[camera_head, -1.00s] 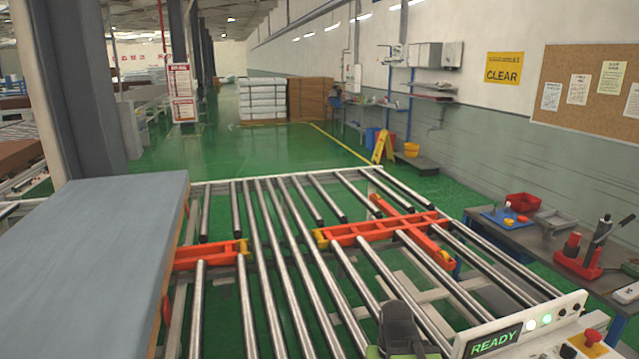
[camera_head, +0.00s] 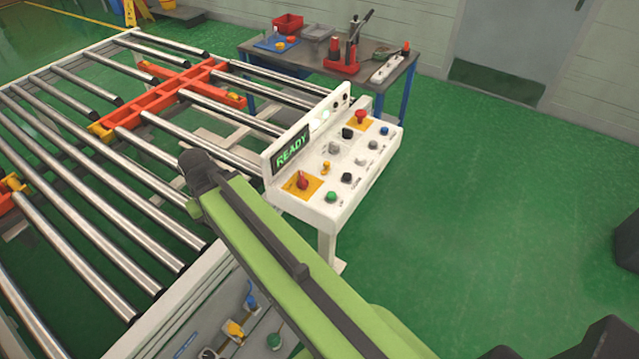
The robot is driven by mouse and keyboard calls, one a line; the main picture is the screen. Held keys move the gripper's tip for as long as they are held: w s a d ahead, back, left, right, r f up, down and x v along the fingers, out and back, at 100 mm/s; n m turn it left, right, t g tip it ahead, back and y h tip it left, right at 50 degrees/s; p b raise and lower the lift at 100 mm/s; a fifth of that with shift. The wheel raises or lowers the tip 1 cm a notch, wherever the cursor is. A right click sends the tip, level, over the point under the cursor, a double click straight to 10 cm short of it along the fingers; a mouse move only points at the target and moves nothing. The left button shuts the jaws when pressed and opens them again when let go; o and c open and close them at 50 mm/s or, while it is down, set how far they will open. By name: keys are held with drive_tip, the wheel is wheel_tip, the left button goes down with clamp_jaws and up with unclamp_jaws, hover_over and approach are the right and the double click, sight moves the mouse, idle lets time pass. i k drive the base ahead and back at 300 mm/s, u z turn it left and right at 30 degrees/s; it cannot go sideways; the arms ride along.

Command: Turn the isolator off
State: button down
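A white control console (camera_head: 350,165) stands beside the roller conveyor, with a green-lit READY display (camera_head: 292,148). A red rotary handle on a yellow plate (camera_head: 302,181), at the console's near left corner, looks like the isolator; I cannot read its label or position. A red mushroom button on another yellow plate (camera_head: 361,117) is at the far end. My green arm crosses the lower middle, left of and in front of the console. I cannot make out my gripper's fingers in this view.
The roller conveyor (camera_head: 110,190) with an orange frame (camera_head: 165,97) fills the left. A lower panel (camera_head: 205,320) with blue, yellow and green fittings is partly behind my arm. A workbench (camera_head: 375,70) with tools stands behind the console. Green floor (camera_head: 500,190) is clear to the right.

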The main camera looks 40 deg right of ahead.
sight(302, 184)
drive_tip(key=k, duration=1)
drive_tip(key=z, duration=0.55)
drive_tip(key=i, duration=0.7)
drive_tip(key=z, duration=0.1)
